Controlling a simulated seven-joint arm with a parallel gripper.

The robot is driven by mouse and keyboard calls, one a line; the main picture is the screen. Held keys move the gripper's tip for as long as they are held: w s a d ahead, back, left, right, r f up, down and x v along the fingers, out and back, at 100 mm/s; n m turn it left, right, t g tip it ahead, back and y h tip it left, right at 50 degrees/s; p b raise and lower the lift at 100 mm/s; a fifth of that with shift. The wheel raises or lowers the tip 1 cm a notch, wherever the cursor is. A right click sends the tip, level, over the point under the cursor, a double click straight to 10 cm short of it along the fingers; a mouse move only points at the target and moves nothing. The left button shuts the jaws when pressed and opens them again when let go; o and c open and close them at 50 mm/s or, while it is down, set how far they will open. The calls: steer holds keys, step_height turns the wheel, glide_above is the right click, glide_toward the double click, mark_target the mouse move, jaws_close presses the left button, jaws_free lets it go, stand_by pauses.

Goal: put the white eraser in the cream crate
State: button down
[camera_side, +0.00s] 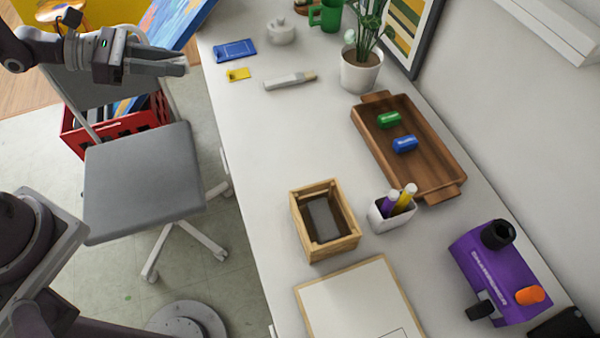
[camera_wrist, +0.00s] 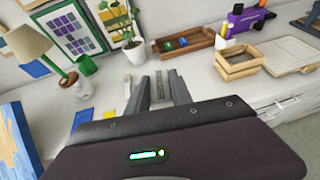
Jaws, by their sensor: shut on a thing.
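The cream crate (camera_side: 347,245) is an open, light wooden box on the white desk, left of the pen cup; it also shows in the wrist view (camera_wrist: 240,72) at the upper right. A flat grey area shows inside it. My gripper (camera_side: 186,66) is at the upper left, above the chair and left of the desk, well away from the crate. In the wrist view its fingers (camera_wrist: 159,82) are shut on a small pale piece (camera_wrist: 158,90), mostly hidden between them, which appears to be the white eraser.
The pen cup (camera_side: 391,216) stands beside the crate. A brown tray (camera_side: 440,178) holds a green and a blue block. A potted plant (camera_side: 361,72), a pale stick-like tool (camera_side: 289,81), a drawing board (camera_side: 355,300) and a purple device (camera_side: 497,270) are also on the desk. Bare desk lies left of the tray.

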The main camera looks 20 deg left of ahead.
steer(key=w+d+f, duration=0.6)
steer(key=w+f, duration=0.1)
steer(key=w, duration=0.5)
steer(key=n+t+y, duration=0.1)
glide_above(294, 119)
step_height(294, 119, down, 7)
step_height(294, 119, down, 10)
steer(key=shift+f, duration=0.1)
steer(key=shift+f, duration=0.1)
steer(key=c, duration=1.1)
jaws_free()
steer(key=shift+c, duration=0.2)
